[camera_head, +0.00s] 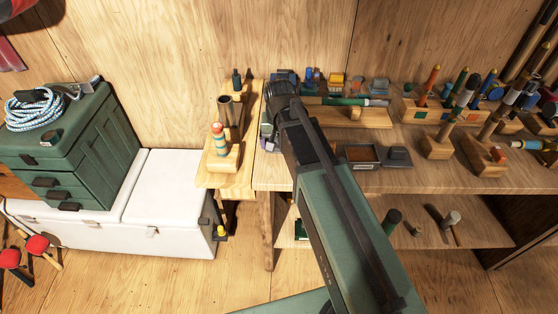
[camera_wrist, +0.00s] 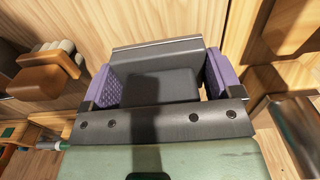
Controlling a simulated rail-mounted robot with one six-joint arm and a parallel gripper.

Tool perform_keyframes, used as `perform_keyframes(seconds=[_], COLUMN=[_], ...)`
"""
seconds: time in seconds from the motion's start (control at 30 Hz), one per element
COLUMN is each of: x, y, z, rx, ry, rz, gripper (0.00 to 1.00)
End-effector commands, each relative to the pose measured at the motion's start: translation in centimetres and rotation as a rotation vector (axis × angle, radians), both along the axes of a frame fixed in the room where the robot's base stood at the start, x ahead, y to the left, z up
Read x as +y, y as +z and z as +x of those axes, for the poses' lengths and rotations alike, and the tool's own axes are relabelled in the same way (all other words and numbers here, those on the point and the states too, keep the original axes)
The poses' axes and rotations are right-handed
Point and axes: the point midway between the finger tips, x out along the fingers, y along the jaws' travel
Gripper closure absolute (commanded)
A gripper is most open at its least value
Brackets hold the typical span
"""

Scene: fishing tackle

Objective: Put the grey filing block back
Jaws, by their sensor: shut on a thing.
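My gripper (camera_wrist: 163,82) shows in the wrist view with purple ridged pads at left and right. It is shut on a dark grey block, which I take to be the grey filing block (camera_wrist: 160,90), lying between the pads. In the head view my gripper (camera_head: 268,136) is at the left end of the workbench, beside the gap to the small side table. My arm hides most of it there, and I cannot make out the held block clearly. I cannot tell whether the block touches a surface.
The workbench (camera_head: 275,176) carries a brown-filled tray (camera_head: 362,154), a dark grey block-like item (camera_head: 397,156), and wooden stands with several handled tools. The side table (camera_head: 209,180) holds a wooden block with a striped float (camera_head: 218,135). A white cooler (camera_head: 170,190) stands left.

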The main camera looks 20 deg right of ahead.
Motion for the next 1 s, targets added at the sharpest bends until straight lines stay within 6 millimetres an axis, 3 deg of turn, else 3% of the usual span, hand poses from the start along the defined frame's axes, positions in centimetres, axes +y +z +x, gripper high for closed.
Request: perform_keyframes(seconds=[0.23,0.6,0.63,0.7,1.0], x=[0.0,0.0,0.0,0.0,0.0], y=[-4.5,-4.5,-4.4,-4.3,-3.8], z=[0.0,0.0,0.0,0.0,0.0], rx=[0.000,0.000,0.000,0.000,0.000], ry=[0.000,0.000,0.000,0.000,0.000], rz=[0.000,0.000,0.000,0.000,0.000], gripper=[0.34,0.34,0.12,0.01,0.00])
